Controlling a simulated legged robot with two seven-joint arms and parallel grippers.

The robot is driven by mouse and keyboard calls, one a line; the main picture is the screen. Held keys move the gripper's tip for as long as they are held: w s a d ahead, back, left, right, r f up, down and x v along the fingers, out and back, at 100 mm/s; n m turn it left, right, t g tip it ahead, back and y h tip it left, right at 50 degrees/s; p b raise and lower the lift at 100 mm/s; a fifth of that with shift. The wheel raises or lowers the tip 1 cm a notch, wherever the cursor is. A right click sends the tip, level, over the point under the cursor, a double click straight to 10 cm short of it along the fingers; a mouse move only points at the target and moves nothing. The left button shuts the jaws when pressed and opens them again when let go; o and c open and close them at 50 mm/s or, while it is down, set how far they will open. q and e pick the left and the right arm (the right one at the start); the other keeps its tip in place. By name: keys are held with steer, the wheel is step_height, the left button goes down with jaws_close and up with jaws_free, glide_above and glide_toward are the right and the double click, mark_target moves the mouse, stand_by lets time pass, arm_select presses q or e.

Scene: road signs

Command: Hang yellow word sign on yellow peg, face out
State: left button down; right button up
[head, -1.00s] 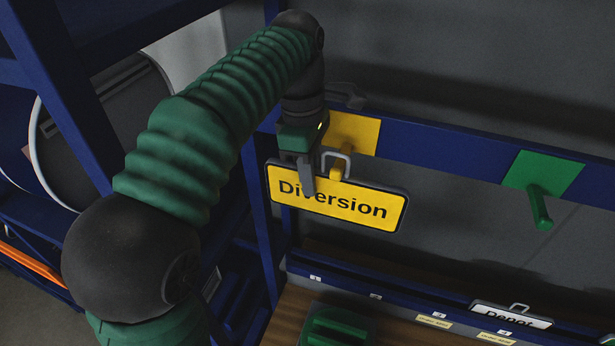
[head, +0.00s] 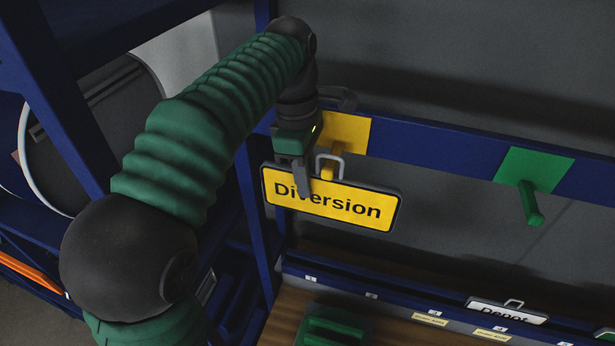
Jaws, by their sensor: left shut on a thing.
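The yellow word sign (head: 350,207), reading "Diversion", faces out toward me, tilted slightly down to the right. My left gripper (head: 303,180) is shut on its upper left part, with one dark finger over the front of the lettering. The sign's grey handle loop (head: 330,164) stands up from its top edge. The yellow peg (head: 329,171) shows at the loop, below its yellow plate (head: 347,133) on the blue rail. The loop appears to be around or in front of the peg; I cannot tell which. My right gripper is not in view.
A green peg (head: 530,205) on a green plate sticks out from the blue rail (head: 440,150) to the right. Below, a white "Depot" sign (head: 507,312) stands in a labelled blue rack. A green object (head: 333,327) lies on the wooden surface. A blue upright stands at the left.

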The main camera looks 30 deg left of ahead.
arm_select(q)
steer(key=shift+f, duration=0.25)
steer(key=c, duration=1.3)
jaws_free()
steer(key=shift+d, duration=0.25)
steer(key=shift+a+r, duration=0.1)
steer(key=shift+r, duration=0.1)
steer(key=r, duration=0.7)
steer(key=a+r+p, duration=0.1)
steer(key=r, duration=0.3)
steer(key=shift+r, duration=0.25)
steer(key=shift+f, duration=0.1)
